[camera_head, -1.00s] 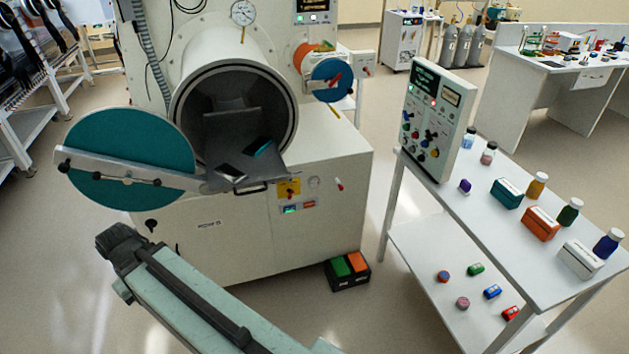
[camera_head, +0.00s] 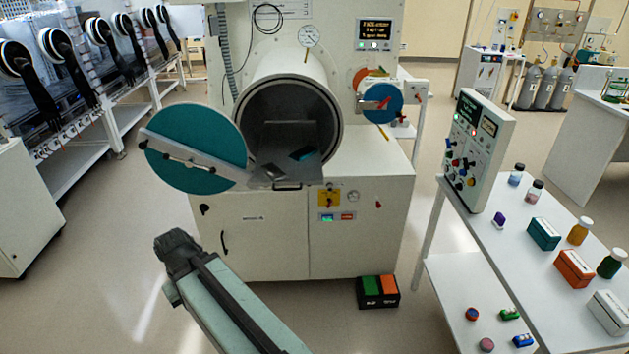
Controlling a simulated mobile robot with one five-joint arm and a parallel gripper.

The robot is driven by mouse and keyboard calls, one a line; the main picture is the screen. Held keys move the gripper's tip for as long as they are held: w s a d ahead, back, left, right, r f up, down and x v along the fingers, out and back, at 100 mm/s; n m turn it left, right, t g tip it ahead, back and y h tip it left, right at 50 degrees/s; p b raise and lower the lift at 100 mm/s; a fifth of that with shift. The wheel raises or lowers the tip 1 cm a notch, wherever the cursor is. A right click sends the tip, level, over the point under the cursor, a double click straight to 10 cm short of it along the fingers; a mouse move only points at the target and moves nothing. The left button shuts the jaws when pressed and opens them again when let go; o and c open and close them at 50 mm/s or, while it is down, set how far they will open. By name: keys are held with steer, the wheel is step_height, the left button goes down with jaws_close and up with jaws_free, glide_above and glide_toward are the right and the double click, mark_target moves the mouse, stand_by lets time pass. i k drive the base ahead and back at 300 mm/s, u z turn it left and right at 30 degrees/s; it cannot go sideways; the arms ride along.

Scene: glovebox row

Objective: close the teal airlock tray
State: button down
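The airlock with the teal round door (camera_head: 197,143) stands in front of me, its door swung open to the left. Its grey tray (camera_head: 262,181) sticks out of the chamber mouth, with a dark handle (camera_head: 287,187) at its front edge. A small dark item (camera_head: 273,172) and a teal-topped item (camera_head: 304,154) lie on the tray. My gripper (camera_head: 174,247) is at the lower left, below the teal door and apart from the tray. Its fingers cannot be made out.
A smaller airlock with a blue door (camera_head: 382,104) is to the right. A green and orange pedal box (camera_head: 378,291) sits on the floor. A white table (camera_head: 545,275) with boxes, bottles and a control panel (camera_head: 477,150) stands at right. Floor left of my arm is clear.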

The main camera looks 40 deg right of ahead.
mark_target(278, 139)
steer(key=i, duration=0.85)
steer(key=z, duration=0.05)
